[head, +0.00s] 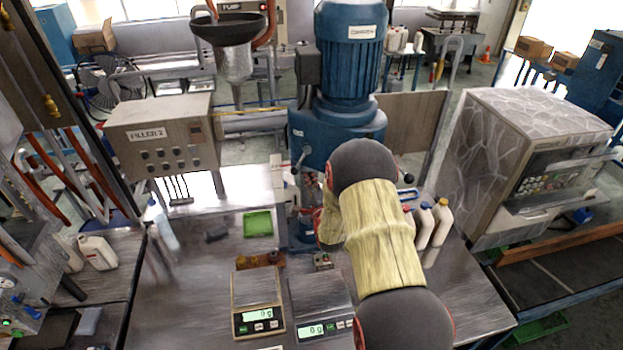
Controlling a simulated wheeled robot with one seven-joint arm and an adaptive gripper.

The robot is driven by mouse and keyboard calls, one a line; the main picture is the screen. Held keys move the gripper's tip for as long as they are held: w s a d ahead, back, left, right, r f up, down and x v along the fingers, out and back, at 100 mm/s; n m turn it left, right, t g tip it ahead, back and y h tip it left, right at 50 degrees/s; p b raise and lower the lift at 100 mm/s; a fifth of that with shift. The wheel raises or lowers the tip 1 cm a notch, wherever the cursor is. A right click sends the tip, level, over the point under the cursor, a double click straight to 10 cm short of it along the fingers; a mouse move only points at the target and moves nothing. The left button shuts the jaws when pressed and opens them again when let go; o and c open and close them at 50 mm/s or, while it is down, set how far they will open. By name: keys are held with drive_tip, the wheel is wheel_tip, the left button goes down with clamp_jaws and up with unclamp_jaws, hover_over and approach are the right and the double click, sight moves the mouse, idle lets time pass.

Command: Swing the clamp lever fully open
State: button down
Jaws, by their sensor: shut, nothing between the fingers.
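A blue pump machine (350,60) stands at the back middle of the metal bench. A thin lever with a dark knob (306,151) shows on its left side. A black ball knob (408,174) shows to the right of my arm. I cannot tell which of these belongs to the clamp lever, or how far that lever is swung. My arm, with its pale sleeve and dark joints, reaches up from the lower right and covers the machine's lower front. My gripper is hidden behind the arm, so its contact with any lever cannot be seen.
Two scales (258,301) (318,297) stand at the bench front. A green tray (258,224) lies behind them. White bottles (441,222) stand right of my arm. A grey control box (165,135) is at left, a large stone-patterned cabinet (520,130) at right. The bench's left front is clear.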

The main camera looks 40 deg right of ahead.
drive_tip(key=shift+a, duration=0.1)
drive_tip(key=shift+w+a+m+b, duration=0.15)
drive_tip(key=shift+a+m+b, duration=0.2)
drive_tip(key=shift+b, duration=0.45)
